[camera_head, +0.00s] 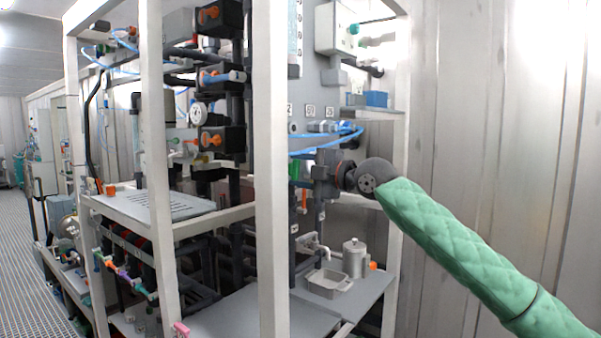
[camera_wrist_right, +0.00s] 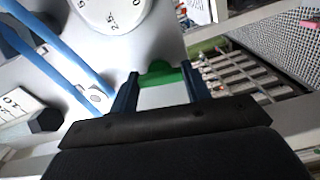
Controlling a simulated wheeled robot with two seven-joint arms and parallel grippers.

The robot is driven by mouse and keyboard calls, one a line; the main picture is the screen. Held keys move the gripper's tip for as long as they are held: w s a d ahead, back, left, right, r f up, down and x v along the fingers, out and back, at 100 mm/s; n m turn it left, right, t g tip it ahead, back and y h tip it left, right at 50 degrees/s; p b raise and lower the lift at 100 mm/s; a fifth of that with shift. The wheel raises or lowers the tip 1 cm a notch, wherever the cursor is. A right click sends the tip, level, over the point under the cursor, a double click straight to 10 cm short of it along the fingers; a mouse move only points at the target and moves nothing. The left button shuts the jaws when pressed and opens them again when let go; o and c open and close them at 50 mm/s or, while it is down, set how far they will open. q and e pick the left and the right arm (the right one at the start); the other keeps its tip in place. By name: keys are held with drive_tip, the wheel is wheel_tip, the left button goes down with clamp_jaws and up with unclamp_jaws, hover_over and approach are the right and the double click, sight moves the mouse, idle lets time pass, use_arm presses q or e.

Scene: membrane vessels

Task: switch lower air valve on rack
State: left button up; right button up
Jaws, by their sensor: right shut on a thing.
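My right gripper (camera_head: 310,170) reaches in from the right to the front of the rack panel. In the right wrist view its two dark blue fingers (camera_wrist_right: 161,82) stand on either side of a green valve handle (camera_wrist_right: 164,75) and are shut on it. In the head view a bit of green (camera_head: 293,169) shows just left of the gripper, partly hidden by the white rack post. The handle's exact angle is hard to tell. My left gripper is not in view.
Blue air tubes (camera_head: 335,140) run just above the gripper, and also left of it in the wrist view (camera_wrist_right: 52,62). A round dial gauge (camera_wrist_right: 112,12) sits close by. White rack posts (camera_head: 270,200) stand left. A metal canister (camera_head: 354,258) stands on the shelf below.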

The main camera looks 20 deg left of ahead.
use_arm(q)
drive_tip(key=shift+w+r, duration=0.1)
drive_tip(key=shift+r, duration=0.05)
use_arm(e)
drive_tip(key=o, duration=1)
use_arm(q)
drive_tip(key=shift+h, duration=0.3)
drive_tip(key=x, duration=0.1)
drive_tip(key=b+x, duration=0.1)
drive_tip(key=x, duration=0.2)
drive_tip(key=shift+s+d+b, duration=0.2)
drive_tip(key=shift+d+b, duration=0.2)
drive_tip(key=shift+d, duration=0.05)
use_arm(e)
drive_tip(key=v, duration=0.7)
drive_tip(key=shift+s+d, duration=0.15)
drive_tip(key=shift+d, duration=0.2)
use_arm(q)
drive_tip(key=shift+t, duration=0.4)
